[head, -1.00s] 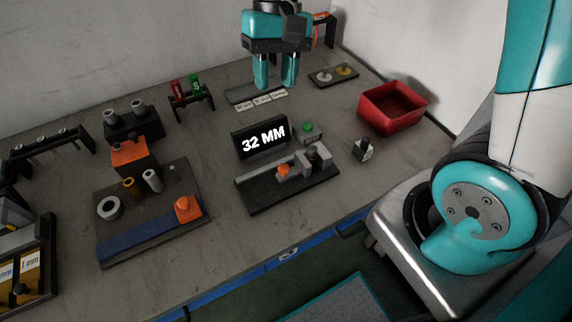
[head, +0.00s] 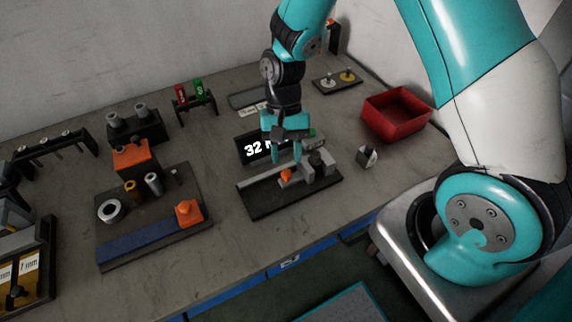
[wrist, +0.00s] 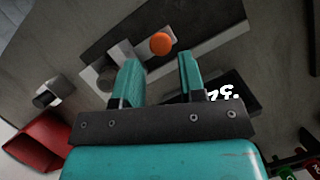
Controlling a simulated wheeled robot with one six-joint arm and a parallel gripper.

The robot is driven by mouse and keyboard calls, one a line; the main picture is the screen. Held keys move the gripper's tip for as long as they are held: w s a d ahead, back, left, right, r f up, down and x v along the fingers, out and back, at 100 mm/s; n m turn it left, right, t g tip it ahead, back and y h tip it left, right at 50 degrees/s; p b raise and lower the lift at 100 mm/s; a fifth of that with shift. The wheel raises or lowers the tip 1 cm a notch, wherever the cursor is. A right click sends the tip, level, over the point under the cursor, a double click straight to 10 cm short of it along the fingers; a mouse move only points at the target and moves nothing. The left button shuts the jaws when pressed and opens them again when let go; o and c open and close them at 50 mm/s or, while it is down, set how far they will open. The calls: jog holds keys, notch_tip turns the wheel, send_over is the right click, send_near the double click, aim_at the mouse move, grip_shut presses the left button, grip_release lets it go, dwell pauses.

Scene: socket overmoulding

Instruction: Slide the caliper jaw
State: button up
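The caliper gauge's dark base (head: 262,207) lies on the workbench, with a grey rail and a grey block with a dark round post (head: 318,160) at its right part. The jaw's orange knob (head: 286,176) sits on the rail, left of that block; the wrist view also shows the knob (wrist: 160,43). My gripper (head: 286,159) is above the gauge, close over the knob. In the wrist view its two teal fingers are apart with nothing between them, and the knob shows beyond the gap. The display (head: 250,151) reads "32", its right part hidden by my gripper.
A red bin (head: 397,117) stands at the right back. A small grey-and-black block (head: 367,157) stands right of the gauge. A fixture board with a blue strip (head: 150,236) and an orange block (head: 188,214) lies to the left. Bare bench separates the two boards.

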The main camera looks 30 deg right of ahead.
aim_at(287, 172)
jog(key=shift+x, duration=1.95)
